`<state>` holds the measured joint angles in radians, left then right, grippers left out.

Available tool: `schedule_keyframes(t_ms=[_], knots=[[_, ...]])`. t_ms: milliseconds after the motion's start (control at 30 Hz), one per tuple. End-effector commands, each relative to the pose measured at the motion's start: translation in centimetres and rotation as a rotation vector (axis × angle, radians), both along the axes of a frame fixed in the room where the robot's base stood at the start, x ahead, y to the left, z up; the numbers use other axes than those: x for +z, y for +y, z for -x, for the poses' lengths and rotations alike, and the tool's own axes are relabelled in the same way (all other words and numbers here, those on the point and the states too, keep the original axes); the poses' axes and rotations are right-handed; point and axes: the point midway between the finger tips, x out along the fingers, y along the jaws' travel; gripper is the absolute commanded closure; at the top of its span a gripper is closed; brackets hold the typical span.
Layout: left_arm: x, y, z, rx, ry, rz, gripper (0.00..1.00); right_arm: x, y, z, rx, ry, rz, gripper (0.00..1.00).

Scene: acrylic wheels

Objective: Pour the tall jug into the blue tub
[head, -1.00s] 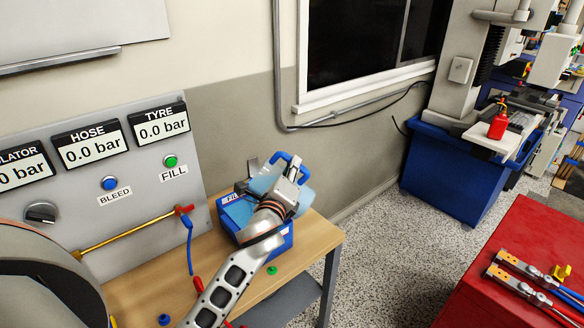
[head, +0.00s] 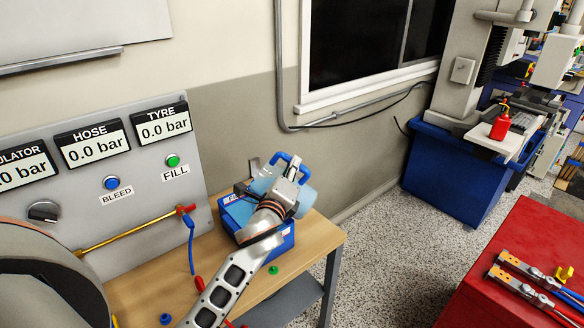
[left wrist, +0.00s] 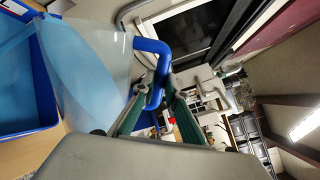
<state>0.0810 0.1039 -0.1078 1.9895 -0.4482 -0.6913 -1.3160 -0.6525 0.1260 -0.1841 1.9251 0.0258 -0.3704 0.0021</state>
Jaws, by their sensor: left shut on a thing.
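The tall jug (left wrist: 103,48) is a clear vessel with a blue handle and light blue liquid inside. My left gripper (left wrist: 160,92) is shut on its blue handle (left wrist: 150,45). In the head view the jug (head: 307,199) is tilted over the blue tub, partly hidden by my gripper (head: 287,185). The blue tub (head: 284,242) stands on the wooden bench with a white label on its front. In the left wrist view the tub (left wrist: 45,92) lies beside the jug, with light blue inside it. I cannot tell whether liquid is flowing. My right gripper is not in view.
The wooden bench (head: 322,238) carries a gauge panel (head: 150,207) at its back, with a brass pipe, a blue hose and small caps. A red cabinet (head: 520,240) with tools stands right. Speckled floor lies between.

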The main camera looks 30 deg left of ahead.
Motion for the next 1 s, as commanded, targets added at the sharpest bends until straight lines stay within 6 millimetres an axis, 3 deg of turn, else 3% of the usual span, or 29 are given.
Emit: schedule_keyframes(t_ms=[1000], knots=[[0.26, 0.48, 0.11, -0.001, -0.019, 0.048, 1.0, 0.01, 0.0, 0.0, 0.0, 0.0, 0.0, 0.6]])
